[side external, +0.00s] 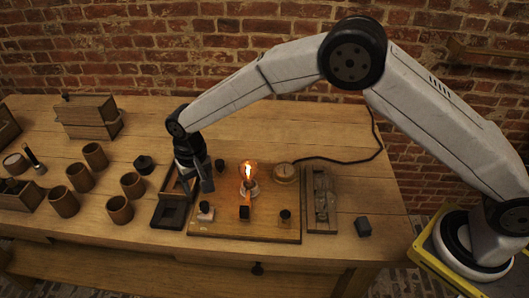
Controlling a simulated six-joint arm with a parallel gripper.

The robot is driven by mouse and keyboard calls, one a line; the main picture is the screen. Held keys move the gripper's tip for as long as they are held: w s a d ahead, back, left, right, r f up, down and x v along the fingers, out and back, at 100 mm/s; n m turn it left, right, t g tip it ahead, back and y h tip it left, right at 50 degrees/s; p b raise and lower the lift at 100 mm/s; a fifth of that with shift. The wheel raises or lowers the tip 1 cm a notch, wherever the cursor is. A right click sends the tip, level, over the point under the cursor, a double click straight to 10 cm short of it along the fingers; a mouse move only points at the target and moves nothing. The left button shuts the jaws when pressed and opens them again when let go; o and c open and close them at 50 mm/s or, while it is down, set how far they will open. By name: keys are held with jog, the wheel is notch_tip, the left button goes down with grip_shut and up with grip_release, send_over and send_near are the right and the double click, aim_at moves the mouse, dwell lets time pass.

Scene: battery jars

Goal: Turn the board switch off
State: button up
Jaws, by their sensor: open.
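A wooden board (265,231) lies on the table in the side external view. A bulb (249,174) stands on it and glows orange. Small fittings sit along the board's front: a black block (244,213) in front of the bulb, a pale piece with a dark top (205,212) at the left, and a dark-topped post (285,215) at the right. I cannot tell for sure which of these is the switch. My gripper (201,189) is open and points down over the board's left edge, with nothing visible between its fingers. It hides part of the board's back left corner.
A dark tray (169,214) stands just left of the board, and a grey-brown holder (321,200) just right. A round wooden piece (285,173) with a black cable lies at the back right. Several brown jars (119,209) stand at left. A dark block (363,227) lies right.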

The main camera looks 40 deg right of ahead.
aim_at(204, 204)
jog(key=shift+f, duration=0.15)
jog(key=shift+f, duration=3.75)
grip_shut()
